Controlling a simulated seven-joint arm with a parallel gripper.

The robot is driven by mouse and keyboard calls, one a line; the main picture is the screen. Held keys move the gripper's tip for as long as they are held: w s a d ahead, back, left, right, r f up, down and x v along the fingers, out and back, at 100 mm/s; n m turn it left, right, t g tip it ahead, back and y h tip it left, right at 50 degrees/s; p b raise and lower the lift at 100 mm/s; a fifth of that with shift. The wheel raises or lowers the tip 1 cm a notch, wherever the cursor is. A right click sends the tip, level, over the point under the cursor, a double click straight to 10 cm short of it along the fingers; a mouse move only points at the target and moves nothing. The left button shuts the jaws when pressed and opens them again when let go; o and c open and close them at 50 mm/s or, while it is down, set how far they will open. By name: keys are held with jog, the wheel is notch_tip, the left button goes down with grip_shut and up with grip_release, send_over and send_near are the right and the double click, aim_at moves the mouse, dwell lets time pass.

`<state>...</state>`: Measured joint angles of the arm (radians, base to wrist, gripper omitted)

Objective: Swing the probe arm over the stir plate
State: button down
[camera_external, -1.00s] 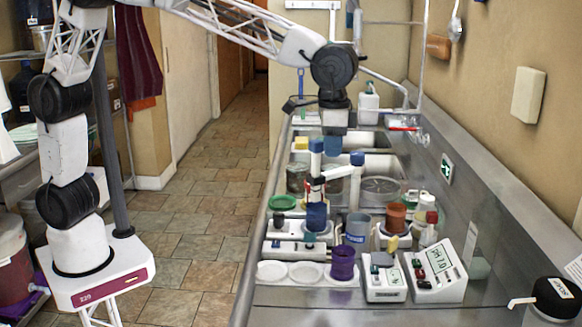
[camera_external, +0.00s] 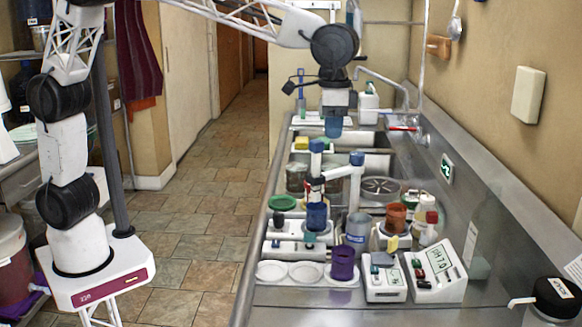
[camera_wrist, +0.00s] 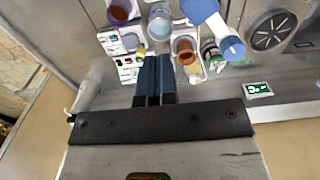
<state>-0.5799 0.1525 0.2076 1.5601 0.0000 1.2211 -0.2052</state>
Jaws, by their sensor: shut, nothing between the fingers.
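The probe arm (camera_external: 338,172) is a white boom joined to upright posts with blue caps, standing mid-counter; its boom reaches right to the second blue cap (camera_external: 357,158). It also shows at the top of the wrist view, with a blue cap (camera_wrist: 232,48). My gripper (camera_external: 333,128) is above and behind the probe arm, apart from it, with its blue fingers shut and empty. They also show together in the wrist view (camera_wrist: 153,75). A white base (camera_external: 380,240) under a brown beaker (camera_external: 396,216) may be the stir plate; I cannot tell for sure.
A grey-blue cup (camera_external: 357,229), a purple cup (camera_external: 342,263) and a pH meter (camera_external: 437,271) stand near the probe arm. A blue container (camera_external: 317,216) stands close in front of the post. Bottles (camera_external: 427,228) stand right. The sink (camera_external: 350,140) lies behind.

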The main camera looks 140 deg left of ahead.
jog(key=shift+r, duration=0.85)
dwell(0.3)
